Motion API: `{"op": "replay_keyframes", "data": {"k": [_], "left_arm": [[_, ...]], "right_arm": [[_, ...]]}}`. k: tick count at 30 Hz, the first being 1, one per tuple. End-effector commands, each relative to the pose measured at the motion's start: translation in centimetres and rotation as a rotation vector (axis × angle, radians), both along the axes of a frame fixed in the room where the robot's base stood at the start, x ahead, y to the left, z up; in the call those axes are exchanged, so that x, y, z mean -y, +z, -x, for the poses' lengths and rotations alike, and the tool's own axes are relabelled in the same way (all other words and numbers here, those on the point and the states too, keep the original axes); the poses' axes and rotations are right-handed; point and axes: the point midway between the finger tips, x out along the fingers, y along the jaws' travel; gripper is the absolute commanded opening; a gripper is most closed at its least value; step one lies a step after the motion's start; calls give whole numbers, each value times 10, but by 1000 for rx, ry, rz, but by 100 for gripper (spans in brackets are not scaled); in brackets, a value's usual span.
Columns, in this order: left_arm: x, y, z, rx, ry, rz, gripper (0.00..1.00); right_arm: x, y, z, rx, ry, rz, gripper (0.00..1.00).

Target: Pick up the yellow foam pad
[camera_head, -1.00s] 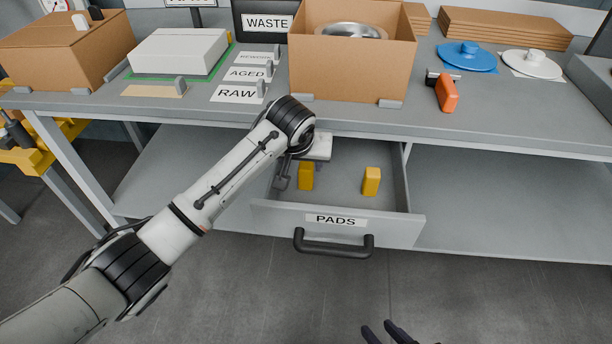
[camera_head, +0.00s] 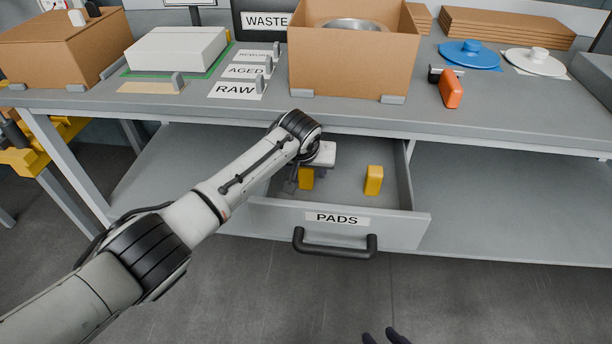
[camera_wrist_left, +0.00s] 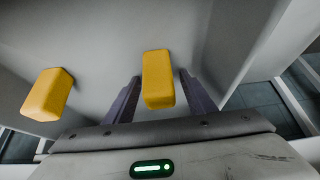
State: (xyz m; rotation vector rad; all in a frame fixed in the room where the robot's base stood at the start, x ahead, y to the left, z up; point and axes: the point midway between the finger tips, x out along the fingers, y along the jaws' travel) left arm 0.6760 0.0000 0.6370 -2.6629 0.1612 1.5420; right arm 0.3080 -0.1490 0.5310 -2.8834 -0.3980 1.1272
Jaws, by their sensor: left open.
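Two yellow foam pads stand in the open grey drawer labelled PADS (camera_head: 275,208). The left pad (camera_head: 306,179) is partly hidden by my left gripper. The right pad (camera_head: 373,180) stands clear of it. In the left wrist view, one pad (camera_wrist_left: 158,82) lies between the two dark fingers of my left gripper (camera_wrist_left: 160,90), which is open with its fingers at either side; contact cannot be told. The other pad (camera_wrist_left: 48,95) is at the left, outside the fingers. My right gripper (camera_head: 386,337) shows only as dark fingertips, spaced apart, at the bottom edge of the head view.
The drawer's front handle (camera_head: 335,247) faces me, and its walls surround the pads. The workbench top (camera_head: 420,112) overhangs the drawer's back. On it stand a cardboard box (camera_head: 350,68), a white box (camera_head: 178,50) and an orange tool (camera_head: 451,90). The floor in front is clear.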

Motion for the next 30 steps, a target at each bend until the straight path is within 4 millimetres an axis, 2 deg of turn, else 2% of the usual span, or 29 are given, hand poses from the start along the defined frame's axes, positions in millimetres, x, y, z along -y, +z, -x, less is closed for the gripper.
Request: {"op": "replay_keyframes", "data": {"k": [2, 9, 10, 19, 25, 26, 30], "left_arm": [[0, 0, 0, 0, 0, 0, 50], [0, 0, 0, 0, 0, 0, 10], [0, 0, 0, -1, 0, 0, 7], [0, 1, 1, -1, 0, 0, 7], [-1, 10, 8, 0, 0, 0, 7], [-1, 12, 9, 0, 0, 1, 7], [0, 50, 7, 5, -1, 4, 7]], "right_arm": [[0, -1, 2, -4, -1, -1, 31], [-1, -3, 4, -12, -6, -5, 31], [-1, -3, 4, -12, -6, -5, 31], [-2, -2, 4, -14, -5, -4, 31], [-1, 5, 3, -13, -2, 1, 31], [-1, 7, 2, -11, -1, 3, 31], [0, 12, 0, -13, 5, 15, 31]]}}
